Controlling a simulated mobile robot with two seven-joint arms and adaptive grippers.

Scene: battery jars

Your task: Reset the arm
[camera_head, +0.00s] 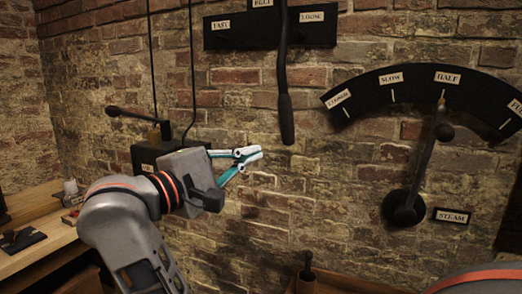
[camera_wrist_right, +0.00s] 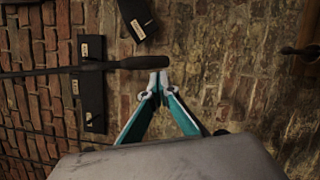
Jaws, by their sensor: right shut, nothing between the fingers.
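My right gripper (camera_head: 250,155), with teal fingers and pale tips, is in front of the brick wall in the head view. It is below and left of the hanging black belt lever (camera_head: 286,118). In the right wrist view the fingertips (camera_wrist_right: 158,78) are together and empty, and appear close to the end of the lever handle (camera_wrist_right: 138,62). I cannot tell whether they touch it. My left gripper is not in view.
A black plate (camera_head: 240,40) with FAST and LOOSE labels is behind the lever. A curved dial plate (camera_head: 420,80) and steam lever (camera_head: 425,160) are at the right. A black box (camera_head: 145,155) is behind my wrist. A wooden bench (camera_head: 30,245) is at the left.

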